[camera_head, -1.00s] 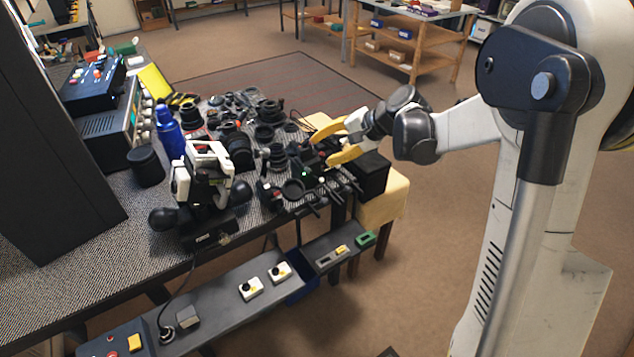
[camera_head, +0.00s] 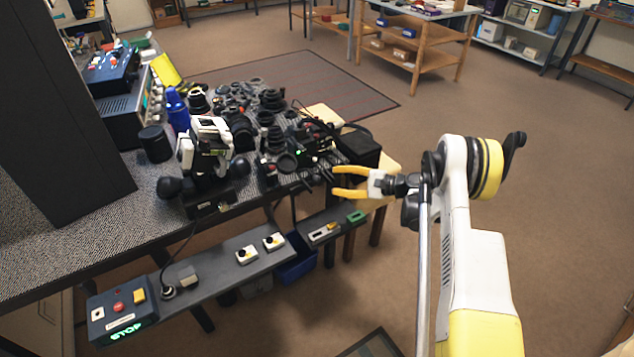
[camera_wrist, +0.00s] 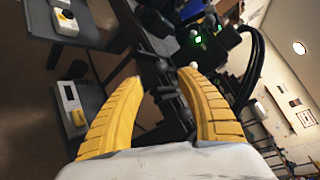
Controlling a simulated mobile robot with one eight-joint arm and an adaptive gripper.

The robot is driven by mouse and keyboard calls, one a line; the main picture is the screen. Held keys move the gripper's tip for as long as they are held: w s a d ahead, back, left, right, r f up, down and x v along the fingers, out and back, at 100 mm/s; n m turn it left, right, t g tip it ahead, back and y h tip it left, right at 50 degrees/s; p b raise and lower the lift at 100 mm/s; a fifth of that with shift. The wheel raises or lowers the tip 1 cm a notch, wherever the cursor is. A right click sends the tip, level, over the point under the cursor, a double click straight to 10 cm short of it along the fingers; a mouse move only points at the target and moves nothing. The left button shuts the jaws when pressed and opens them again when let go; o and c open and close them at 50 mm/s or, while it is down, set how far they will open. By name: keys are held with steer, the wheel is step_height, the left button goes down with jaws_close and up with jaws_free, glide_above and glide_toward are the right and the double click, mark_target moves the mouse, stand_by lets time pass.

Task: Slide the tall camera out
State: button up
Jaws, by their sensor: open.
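Several black cameras and lenses stand crowded at the right end of the table; I cannot tell for sure which is the tall camera. A dark upright device with a green light (camera_head: 312,139) stands near the table's right edge; green lights on a dark body (camera_wrist: 207,37) also show in the wrist view. My gripper (camera_head: 336,181) is open and empty, just off the table's front right corner, with its yellow fingers pointing left towards the dark gear. In the wrist view the spread fingers (camera_wrist: 160,80) have dark parts beyond and between them, with no clear contact.
A white and black device (camera_head: 208,140) stands left on the table. A low control shelf (camera_head: 215,262) with buttons runs along the front. The floor at right is clear.

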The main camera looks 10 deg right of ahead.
mark_target(316, 178)
steer(key=b+x, duration=0.2)
steer(key=x, duration=0.5)
steer(key=shift+w+a+f, duration=0.1)
steer(key=shift+w+a, duration=0.05)
steer(key=shift+a, duration=0.1)
jaws_close()
